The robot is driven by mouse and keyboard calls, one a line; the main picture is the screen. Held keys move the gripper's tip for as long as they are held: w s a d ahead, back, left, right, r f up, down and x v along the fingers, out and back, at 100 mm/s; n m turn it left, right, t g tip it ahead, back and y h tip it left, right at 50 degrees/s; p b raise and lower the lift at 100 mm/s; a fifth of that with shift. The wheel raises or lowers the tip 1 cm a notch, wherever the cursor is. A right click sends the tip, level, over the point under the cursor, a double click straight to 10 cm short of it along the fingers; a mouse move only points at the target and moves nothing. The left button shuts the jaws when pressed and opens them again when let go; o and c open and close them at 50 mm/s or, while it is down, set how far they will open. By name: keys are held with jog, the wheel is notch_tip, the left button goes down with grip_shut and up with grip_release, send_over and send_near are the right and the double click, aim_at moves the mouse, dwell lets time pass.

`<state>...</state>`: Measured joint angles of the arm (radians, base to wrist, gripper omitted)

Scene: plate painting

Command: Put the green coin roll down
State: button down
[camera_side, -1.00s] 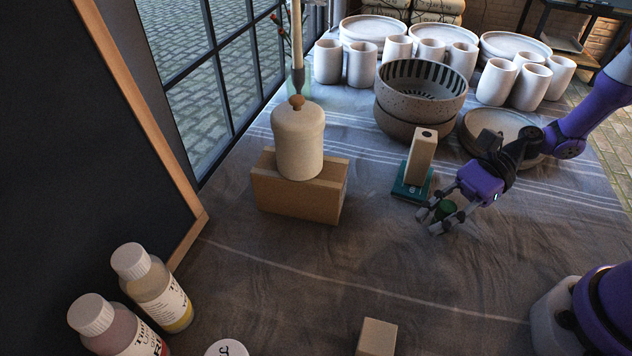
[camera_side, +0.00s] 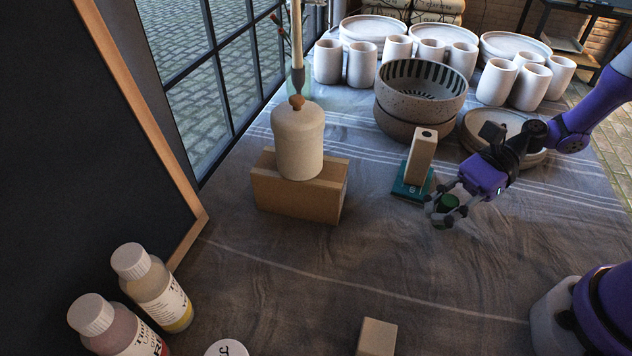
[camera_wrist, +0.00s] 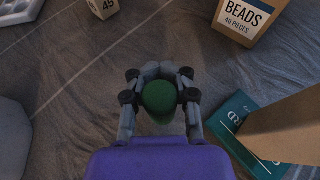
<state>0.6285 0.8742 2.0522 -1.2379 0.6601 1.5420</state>
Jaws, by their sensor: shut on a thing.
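The green coin roll (camera_side: 447,202) is a small green cylinder. My gripper (camera_side: 446,212) is shut on it, low over the cloth just right of the teal book in the side view. In the wrist view the green coin roll (camera_wrist: 160,100) shows end-on between the fingertips of my gripper (camera_wrist: 160,92). The fingers hide part of its sides. I cannot tell whether its underside touches the cloth.
A teal book (camera_side: 409,190) with a wooden block (camera_side: 421,155) on it stands close by. Speckled bowls (camera_side: 420,95) and plates (camera_side: 487,122) lie behind. A box marked BEADS (camera_wrist: 240,18) and a small numbered block (camera_wrist: 103,8) show in the wrist view.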

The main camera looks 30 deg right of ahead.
notch_tip(320, 180, up, 9)
jog(key=m+t, duration=0.1)
jog(key=w+d+r+m+t+h, duration=0.6)
jog(key=w+r+m+t, duration=0.2)
jog(key=w+m+t, duration=0.3)
jog(key=w+a+f+n+g+y, duration=0.1)
jog(key=w+a+f, duration=0.35)
jog(key=w, duration=0.35)
jog(key=w+a+f+n+g+y, duration=0.1)
jog(key=w+a+f+n, duration=0.15)
jog(key=w+a, duration=0.35)
jog(key=shift+m+g, duration=0.25)
jog(key=shift+g, duration=0.05)
jog(key=f, duration=0.3)
jog(key=w+f, duration=0.1)
jog(key=f, duration=0.6)
jog(key=shift+w+d, duration=0.3)
jog(key=shift+d, duration=0.1)
jog(key=shift+f, duration=0.45)
jog(key=shift+f, duration=0.1)
